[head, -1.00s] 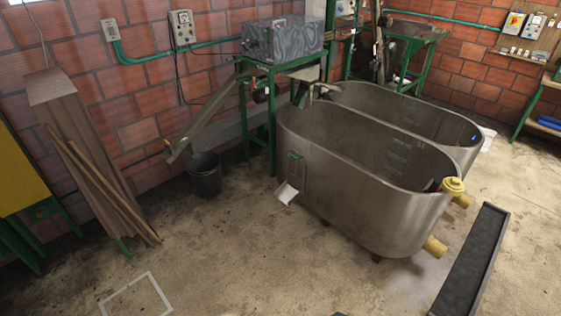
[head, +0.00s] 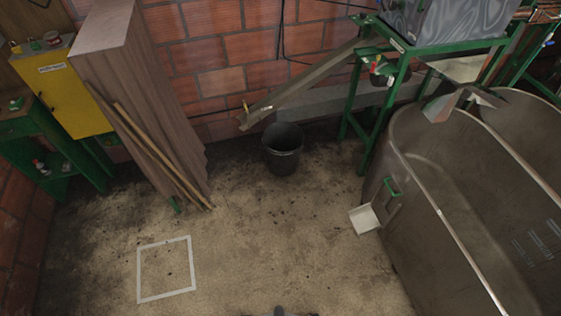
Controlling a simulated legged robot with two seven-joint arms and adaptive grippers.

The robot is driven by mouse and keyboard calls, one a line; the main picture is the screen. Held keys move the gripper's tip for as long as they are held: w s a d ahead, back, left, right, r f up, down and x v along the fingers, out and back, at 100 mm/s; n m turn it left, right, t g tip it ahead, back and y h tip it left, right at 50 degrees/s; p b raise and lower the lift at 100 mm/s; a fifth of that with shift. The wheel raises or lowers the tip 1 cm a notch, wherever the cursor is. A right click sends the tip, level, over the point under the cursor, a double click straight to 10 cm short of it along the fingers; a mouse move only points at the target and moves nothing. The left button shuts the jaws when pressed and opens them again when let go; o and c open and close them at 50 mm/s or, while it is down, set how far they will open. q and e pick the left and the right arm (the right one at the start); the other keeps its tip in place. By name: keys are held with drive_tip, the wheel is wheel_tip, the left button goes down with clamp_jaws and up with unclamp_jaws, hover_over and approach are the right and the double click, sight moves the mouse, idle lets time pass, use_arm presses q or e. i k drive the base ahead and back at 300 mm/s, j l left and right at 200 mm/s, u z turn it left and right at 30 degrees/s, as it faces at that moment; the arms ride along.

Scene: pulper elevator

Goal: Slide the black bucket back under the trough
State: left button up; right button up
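The black bucket (head: 283,158) stands upright on the floor near the brick wall, open at the top. The trough (head: 310,80) is a metal chute sloping down to the left from the green-framed machine. Its lower end is above and a little left of the bucket in the picture. I cannot tell whether the bucket is directly under that end. Neither gripper can be made out. Only a small dark shape, possibly part of me, shows at the bottom edge.
A white square outline (head: 191,265) marks the floor at front left. Wooden boards (head: 135,75) and poles lean left of the bucket. A yellow cabinet (head: 75,92) stands farther left. A large metal tank (head: 430,220) fills the right. The floor before the bucket is clear.

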sight(283, 141)
drive_tip(key=i+l, duration=0.25)
drive_tip(key=i+l+u, duration=0.15)
drive_tip(key=i, duration=0.3)
drive_tip(key=i+l+u, duration=0.1)
drive_tip(key=i, duration=0.3)
drive_tip(key=i+l+u, duration=0.15)
drive_tip(key=i, duration=0.3)
